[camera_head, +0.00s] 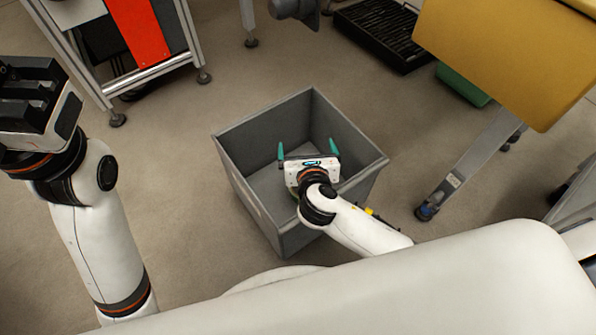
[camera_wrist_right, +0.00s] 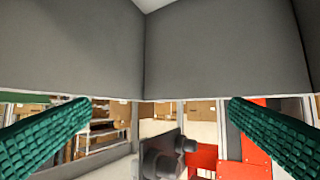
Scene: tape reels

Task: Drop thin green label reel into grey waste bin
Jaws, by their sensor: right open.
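The grey waste bin (camera_head: 232,160) stands on the floor in the middle of the head view, open at the top. My right gripper (camera_head: 308,147) is over the bin's opening, its two teal fingers spread wide and nothing visible between them. In the right wrist view the fingers (camera_wrist_right: 158,122) are far apart, with the bin's grey walls (camera_wrist_right: 220,45) behind.
A metal-framed cart with a red panel (camera_head: 138,32) stands at the upper left. A yellow-topped table (camera_head: 500,55) with a metal leg is at the right. A black slatted tray (camera_head: 380,32) and a green box (camera_head: 462,84) are behind. Open floor surrounds the bin.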

